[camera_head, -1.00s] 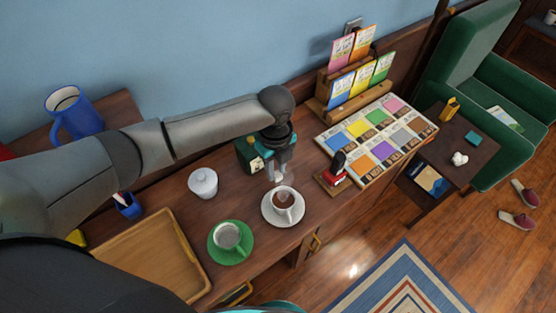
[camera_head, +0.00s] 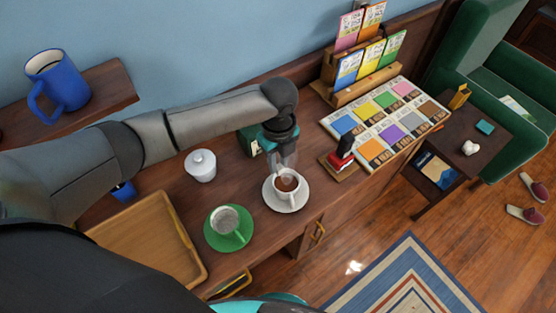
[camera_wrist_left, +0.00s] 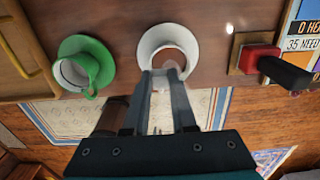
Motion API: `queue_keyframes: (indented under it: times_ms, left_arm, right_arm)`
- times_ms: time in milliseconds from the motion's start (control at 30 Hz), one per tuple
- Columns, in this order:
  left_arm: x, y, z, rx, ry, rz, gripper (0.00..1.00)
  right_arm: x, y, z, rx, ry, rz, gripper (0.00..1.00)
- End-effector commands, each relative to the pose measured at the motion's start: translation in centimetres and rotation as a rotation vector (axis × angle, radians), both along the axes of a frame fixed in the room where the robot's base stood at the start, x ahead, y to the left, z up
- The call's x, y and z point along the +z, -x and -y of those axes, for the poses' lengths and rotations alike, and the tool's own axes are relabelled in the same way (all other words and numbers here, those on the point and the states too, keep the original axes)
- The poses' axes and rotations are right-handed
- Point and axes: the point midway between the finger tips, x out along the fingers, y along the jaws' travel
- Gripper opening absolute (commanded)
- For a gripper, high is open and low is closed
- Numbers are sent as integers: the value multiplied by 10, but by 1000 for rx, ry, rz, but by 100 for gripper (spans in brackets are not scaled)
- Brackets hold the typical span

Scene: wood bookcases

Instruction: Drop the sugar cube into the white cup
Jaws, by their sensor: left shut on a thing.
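The white cup (camera_head: 287,190) holds a brown drink and stands upright on a white saucer (camera_head: 290,206). It also shows in the left wrist view (camera_wrist_left: 183,50), just beyond the fingertips. My left gripper (camera_head: 286,167) points down at the back rim of the cup; in the left wrist view (camera_wrist_left: 163,72) its fingertips overlap the cup's near side. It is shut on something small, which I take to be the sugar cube. The cube cannot be made out clearly between the fingers, where the picture is pale and hazy. My right gripper is out of view.
A green cup (camera_head: 225,219) on a green saucer stands left of the white cup. A white lidded pot (camera_head: 201,167) and an empty wooden tray (camera_head: 150,240) are farther left. A red stamp-like object (camera_head: 341,158) and a colour chart (camera_head: 385,125) lie to the right.

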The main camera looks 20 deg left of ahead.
Motion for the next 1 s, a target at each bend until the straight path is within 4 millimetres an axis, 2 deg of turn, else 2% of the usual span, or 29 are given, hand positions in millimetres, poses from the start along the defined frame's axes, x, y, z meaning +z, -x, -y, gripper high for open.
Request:
queue_keyframes:
  times_ms: [133, 167, 467, 767, 867, 1000]
  left_arm:
    - [1, 0, 0, 0, 0, 1, 0]
    - [1, 0, 0, 0, 0, 1, 25]
    - [1, 0, 0, 0, 0, 0, 59]
    - [3, 0, 0, 0, 1, 1, 59]
    - [12, -1, 0, 0, 2, 2, 59]
    - [39, -2, 0, -1, 1, 6, 59]
  right_arm:
    - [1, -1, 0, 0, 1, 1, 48]
    - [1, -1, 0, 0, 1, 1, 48]
    - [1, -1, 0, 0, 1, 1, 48]
    - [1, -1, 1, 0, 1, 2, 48]
    - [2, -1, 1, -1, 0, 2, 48]
    - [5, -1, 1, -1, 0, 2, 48]
